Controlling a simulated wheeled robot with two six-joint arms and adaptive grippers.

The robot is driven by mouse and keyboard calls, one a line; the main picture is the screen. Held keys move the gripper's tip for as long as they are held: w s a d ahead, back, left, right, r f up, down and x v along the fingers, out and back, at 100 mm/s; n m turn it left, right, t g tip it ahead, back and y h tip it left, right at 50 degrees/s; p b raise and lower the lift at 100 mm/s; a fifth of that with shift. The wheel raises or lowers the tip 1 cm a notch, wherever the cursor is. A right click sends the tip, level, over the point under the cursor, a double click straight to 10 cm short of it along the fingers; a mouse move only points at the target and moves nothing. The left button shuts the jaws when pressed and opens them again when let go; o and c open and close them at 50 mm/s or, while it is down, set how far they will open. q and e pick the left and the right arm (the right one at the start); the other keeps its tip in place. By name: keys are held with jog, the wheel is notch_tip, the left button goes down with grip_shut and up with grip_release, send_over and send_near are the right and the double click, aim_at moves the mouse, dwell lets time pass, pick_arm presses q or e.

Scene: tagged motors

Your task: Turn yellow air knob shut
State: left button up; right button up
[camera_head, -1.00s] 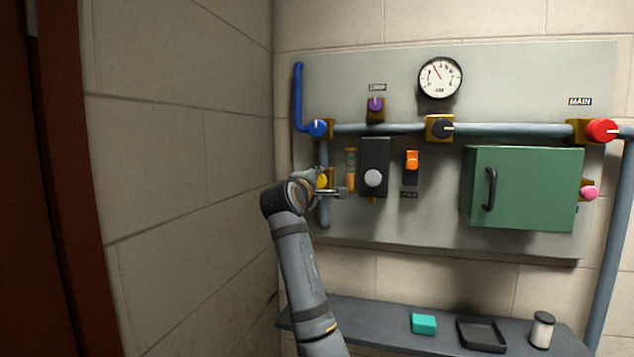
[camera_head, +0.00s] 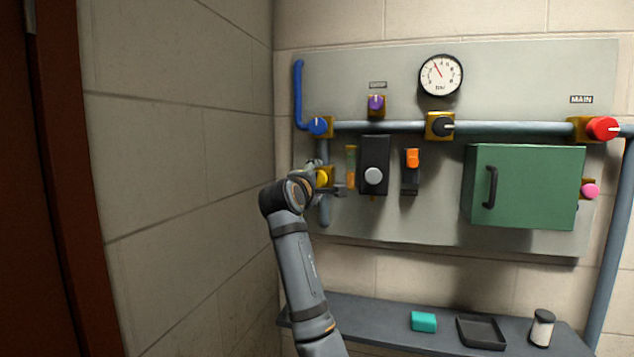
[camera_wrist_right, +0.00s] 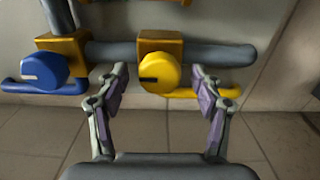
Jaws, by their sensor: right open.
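The yellow air knob (camera_head: 322,177) sits on a brass block on the vertical pipe at the panel's left, partly hidden by my right gripper (camera_head: 331,178). In the right wrist view the yellow knob (camera_wrist_right: 163,73) faces me, with a dark mark toward its left side. My right gripper (camera_wrist_right: 160,76) is open, with one finger on each side of the knob. A gap shows between each fingertip and the knob's face; I cannot tell any contact. My left gripper is not in view.
A blue knob (camera_head: 318,126) is just above the yellow one and shows in the wrist view (camera_wrist_right: 44,70). A black switch box (camera_head: 374,160) stands right of the gripper. The side wall (camera_head: 190,170) is close on the left. A shelf (camera_head: 390,318) is below.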

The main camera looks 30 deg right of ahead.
jog(key=v, duration=1.1)
jog(key=shift+s+a, duration=0.25)
jog(key=shift+d, duration=0.1)
